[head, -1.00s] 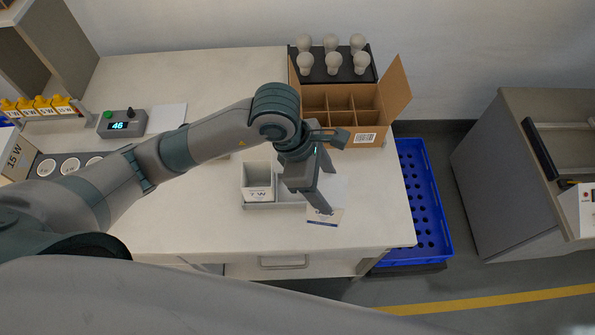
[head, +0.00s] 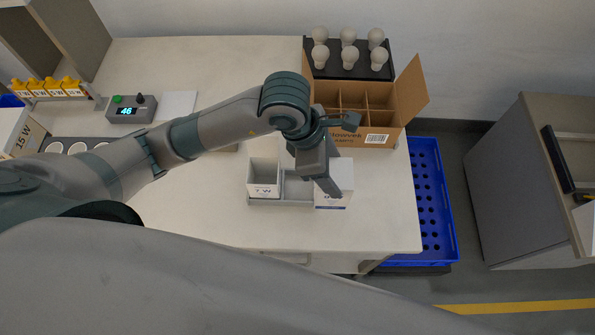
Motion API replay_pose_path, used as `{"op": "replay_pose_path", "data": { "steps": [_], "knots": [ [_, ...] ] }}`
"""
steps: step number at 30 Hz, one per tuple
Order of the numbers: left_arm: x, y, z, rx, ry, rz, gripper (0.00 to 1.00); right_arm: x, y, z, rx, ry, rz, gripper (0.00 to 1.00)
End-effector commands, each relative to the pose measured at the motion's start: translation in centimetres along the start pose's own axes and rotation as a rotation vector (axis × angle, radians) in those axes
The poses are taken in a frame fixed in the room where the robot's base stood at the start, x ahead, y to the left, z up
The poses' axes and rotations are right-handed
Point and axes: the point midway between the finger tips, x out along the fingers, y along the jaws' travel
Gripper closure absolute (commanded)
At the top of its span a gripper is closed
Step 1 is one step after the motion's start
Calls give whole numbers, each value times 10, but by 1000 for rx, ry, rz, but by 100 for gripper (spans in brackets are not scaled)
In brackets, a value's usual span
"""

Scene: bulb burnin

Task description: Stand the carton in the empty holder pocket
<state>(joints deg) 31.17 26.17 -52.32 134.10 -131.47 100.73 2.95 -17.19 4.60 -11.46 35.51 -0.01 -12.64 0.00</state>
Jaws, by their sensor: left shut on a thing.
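My left gripper (head: 334,190) comes in from the left and is shut on a white carton (head: 344,178) with a blue band along its lower edge. The gripper's fingers hide part of the carton. The grey holder (head: 280,203) stands on the table just left of the carton. Its left pocket holds an open white carton marked "7 W" (head: 264,178). The pocket to the right of that, partly behind my gripper, looks empty. The held carton is at the holder's right end; I cannot tell whether it touches the holder or the table. My right gripper is not in view.
A divided cardboard box (head: 376,140) with open flaps stands at the back right, before a black tray (head: 342,68) of bulbs. A blue perforated crate (head: 430,205) is beyond the table's right edge. A control box (head: 131,110) reading 46 is at the left. The front table is clear.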

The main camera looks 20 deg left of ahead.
Motion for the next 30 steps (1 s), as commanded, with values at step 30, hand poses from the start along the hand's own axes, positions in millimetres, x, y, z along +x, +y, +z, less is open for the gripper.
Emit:
{"op": "replay_pose_path", "data": {
  "steps": [30],
  "knots": [
    [26, 51, -93, 0, 0, -1, 75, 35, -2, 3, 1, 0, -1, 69]
  ]
}}
